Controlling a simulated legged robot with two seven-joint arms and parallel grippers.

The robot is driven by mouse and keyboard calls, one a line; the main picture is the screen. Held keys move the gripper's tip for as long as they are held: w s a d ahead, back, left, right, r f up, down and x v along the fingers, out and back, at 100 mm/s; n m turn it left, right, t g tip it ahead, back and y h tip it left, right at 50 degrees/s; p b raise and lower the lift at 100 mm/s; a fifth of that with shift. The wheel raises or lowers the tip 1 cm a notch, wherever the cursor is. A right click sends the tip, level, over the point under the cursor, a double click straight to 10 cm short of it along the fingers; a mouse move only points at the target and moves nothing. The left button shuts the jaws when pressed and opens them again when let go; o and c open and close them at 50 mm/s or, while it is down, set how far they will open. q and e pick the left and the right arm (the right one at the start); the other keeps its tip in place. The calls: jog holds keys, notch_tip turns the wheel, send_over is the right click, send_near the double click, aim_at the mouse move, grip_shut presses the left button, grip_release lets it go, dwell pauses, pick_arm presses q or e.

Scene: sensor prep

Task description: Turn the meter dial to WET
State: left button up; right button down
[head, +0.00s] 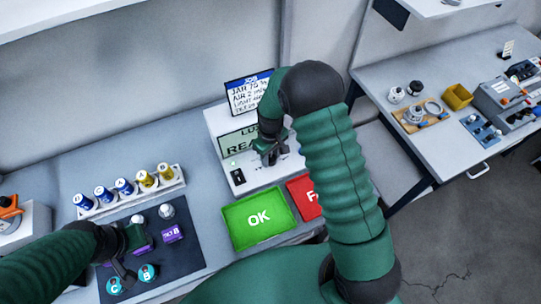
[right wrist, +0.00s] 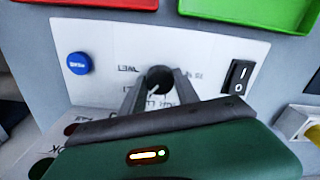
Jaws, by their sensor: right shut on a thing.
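The white meter (head: 213,122) stands on the bench against the wall, with a partly covered screen (head: 236,143). My right gripper (head: 268,155) reaches down to its front panel. In the right wrist view, the dark round dial (right wrist: 158,76) sits between the two fingers of my right gripper (right wrist: 160,84), which is shut on it. A WET label (right wrist: 128,68) appears upside down to the left of the dial. The dial's pointer is too unclear to read. My left gripper (head: 123,268) is low over the dark mat, close to the teal-topped jars; its jaw gap is unclear.
A green OK tray (head: 235,239) and a red tray (head: 301,186) lie before the meter. The panel has a blue button (right wrist: 78,63) and a rocker switch (right wrist: 238,77). A rack (head: 178,180) of vials and a dark mat (head: 185,260) are at left. A second table (head: 440,160) stands right.

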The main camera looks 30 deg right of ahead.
jog(key=m, duration=0.6)
jog(key=shift+w+r+p, duration=0.25)
jog(key=shift+p, duration=0.1)
jog(key=m+p, duration=0.1)
jog(key=m, duration=0.5)
jog(key=shift+d, duration=0.1)
jog(key=shift+m, duration=0.3)
jog(key=c, duration=1.1)
grip_release()
jog(key=shift+o, duration=1)
jog(key=shift+f, duration=0.1)
jog(key=shift+s, duration=0.1)
